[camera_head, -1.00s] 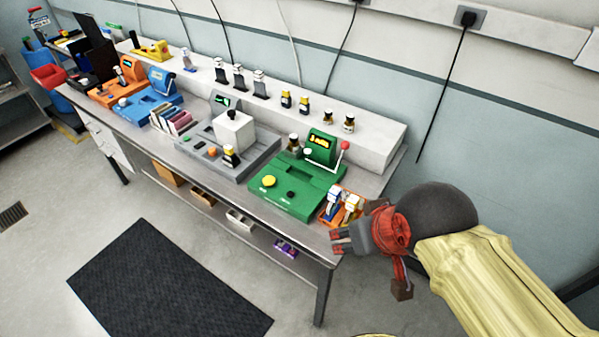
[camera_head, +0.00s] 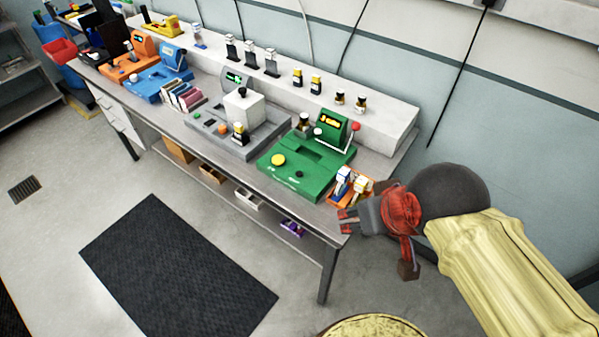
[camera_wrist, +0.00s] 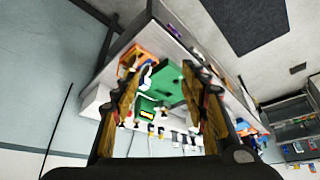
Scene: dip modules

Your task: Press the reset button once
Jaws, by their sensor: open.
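A green module (camera_head: 305,165) stands near the right end of the bench. It has a yellow round button (camera_head: 278,160), a small black button (camera_head: 299,174), a lit display (camera_head: 330,122) and a red-knobbed lever (camera_head: 355,127). A grey module (camera_head: 240,125) to its left has a green button (camera_head: 196,115), an orange button (camera_head: 222,129) and a white block. Button labels are too small to read, so I cannot tell which is reset. My gripper (camera_head: 346,221) is open and empty beside the bench's right front corner. In the wrist view, the green module (camera_wrist: 172,88) shows between its fingers.
An orange holder (camera_head: 350,200) with white and blue items sits at the bench's (camera_head: 240,176) right front, close to my gripper. Blue (camera_head: 150,85) and orange modules (camera_head: 128,65) stand farther left. Small bottles line the raised back shelf (camera_head: 385,112). A dark mat (camera_head: 180,270) lies on open floor.

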